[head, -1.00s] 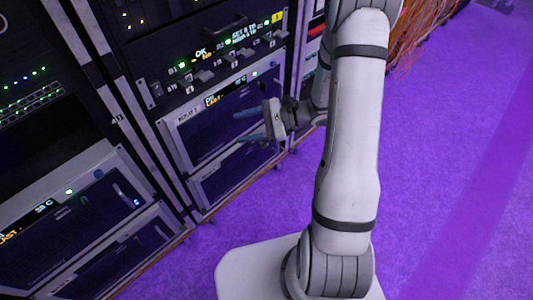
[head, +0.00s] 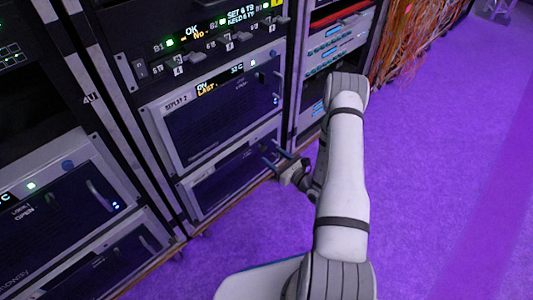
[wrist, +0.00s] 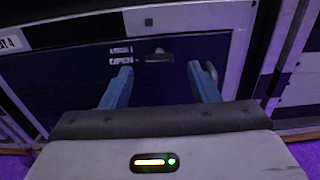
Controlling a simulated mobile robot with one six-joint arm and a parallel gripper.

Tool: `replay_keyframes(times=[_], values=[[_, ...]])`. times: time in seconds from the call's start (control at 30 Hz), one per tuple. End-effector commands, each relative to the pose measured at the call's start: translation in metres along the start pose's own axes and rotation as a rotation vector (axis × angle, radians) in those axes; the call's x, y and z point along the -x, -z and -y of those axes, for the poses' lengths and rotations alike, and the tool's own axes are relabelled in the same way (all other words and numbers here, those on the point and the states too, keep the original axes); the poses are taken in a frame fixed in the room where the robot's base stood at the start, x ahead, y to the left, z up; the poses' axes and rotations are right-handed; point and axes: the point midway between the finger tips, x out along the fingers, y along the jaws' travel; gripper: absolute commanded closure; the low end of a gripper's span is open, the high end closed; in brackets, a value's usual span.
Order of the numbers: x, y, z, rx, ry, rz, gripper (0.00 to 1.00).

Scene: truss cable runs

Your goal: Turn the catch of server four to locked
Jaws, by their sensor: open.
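The small catch (wrist: 158,57) looks like a short bar lying level, right of the words lock and open, roughly in line with open. My gripper (wrist: 163,70) is open, its blue fingers below and to either side of the catch, apparently apart from it. In the head view my gripper (head: 270,151) is at the server's right part.
A grey pull handle (wrist: 211,72) stands beside my right finger. Orange cables (head: 400,40) hang at the back right. The purple floor (head: 450,170) to the right is clear.

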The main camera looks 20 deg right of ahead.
Motion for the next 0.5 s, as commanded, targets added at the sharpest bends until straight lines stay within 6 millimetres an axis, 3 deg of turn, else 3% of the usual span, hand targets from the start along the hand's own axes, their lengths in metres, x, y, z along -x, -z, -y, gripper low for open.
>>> replay_keyframes(times=[0.2, 0.5], values=[[-0.033, 0.002, -0.001, 0.002, -0.004, 0.001, 0.45], [-0.045, 0.000, -0.001, -0.001, -0.001, 0.000, 0.45]])
